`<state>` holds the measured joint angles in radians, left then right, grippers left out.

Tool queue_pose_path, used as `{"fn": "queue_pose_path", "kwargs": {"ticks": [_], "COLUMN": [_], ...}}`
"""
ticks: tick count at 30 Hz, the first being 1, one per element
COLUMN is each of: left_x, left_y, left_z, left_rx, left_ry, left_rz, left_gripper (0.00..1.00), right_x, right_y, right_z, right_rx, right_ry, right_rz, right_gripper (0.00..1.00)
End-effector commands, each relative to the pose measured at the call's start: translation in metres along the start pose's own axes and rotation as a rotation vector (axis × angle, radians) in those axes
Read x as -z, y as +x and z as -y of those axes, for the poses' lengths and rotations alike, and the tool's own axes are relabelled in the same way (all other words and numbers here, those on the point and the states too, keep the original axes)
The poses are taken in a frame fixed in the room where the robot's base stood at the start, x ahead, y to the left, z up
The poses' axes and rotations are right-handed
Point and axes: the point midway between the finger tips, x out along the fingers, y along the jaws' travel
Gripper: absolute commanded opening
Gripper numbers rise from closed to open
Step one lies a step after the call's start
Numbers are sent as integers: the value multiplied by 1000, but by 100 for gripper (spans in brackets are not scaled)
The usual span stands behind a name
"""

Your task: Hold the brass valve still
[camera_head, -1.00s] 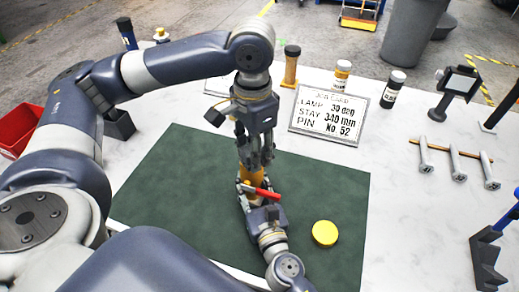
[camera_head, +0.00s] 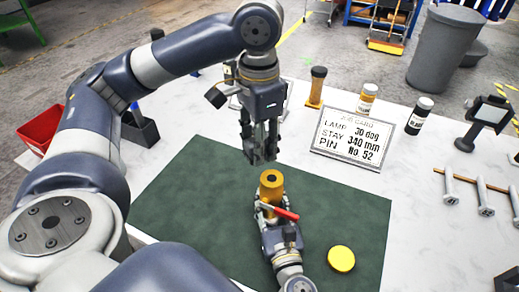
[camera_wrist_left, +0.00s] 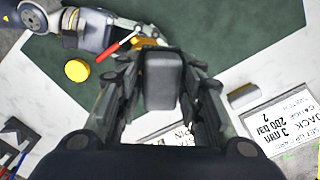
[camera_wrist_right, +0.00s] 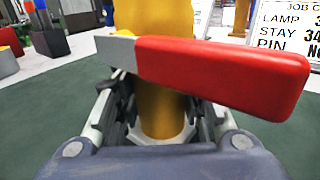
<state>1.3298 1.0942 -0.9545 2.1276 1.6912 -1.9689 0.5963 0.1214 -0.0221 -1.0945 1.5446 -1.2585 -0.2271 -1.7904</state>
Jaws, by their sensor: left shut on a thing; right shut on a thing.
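The brass valve (camera_head: 271,183) stands upright on the dark green mat (camera_head: 190,195), its round top with a dark hole showing. It has a red lever (camera_head: 286,213), large in the right wrist view (camera_wrist_right: 225,72). My right gripper (camera_head: 266,212) comes in from below and is shut around the valve's lower body (camera_wrist_right: 160,105). My left gripper (camera_head: 259,155) points down above the valve, apart from it. It is shut on a dark grey block (camera_wrist_left: 163,80), seen between its fingers in the left wrist view; the block is hard to make out in the head view.
A yellow disc (camera_head: 341,259) lies on the mat, right of my right gripper. A job card (camera_head: 350,142) stands behind the mat, with bottles (camera_head: 418,115) beyond it. Metal rods (camera_head: 483,198) lie at right. A red bin (camera_head: 42,130) is at far left.

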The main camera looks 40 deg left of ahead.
Motion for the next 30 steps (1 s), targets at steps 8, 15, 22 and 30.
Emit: {"fn": "queue_pose_path", "kwargs": {"ticks": [8,15,22,30], "left_x": [0,0,0,0], "left_y": [-22,-23,-23,-22], "left_z": [0,0,0,0], "left_rx": [1,1,1,1], "left_ry": [-1,-1,-1,-1], "left_rz": [-2,0,0,0], "left_gripper": [9,8,8,8], "right_x": [-2,-2,-1,-1], "right_y": [0,0,0,0], "right_z": [0,0,0,0], "right_rx": [-1,0,0,0], "right_ry": [0,0,0,0], "right_rz": [2,2,2,1], "right_gripper": [0,0,0,59]}}
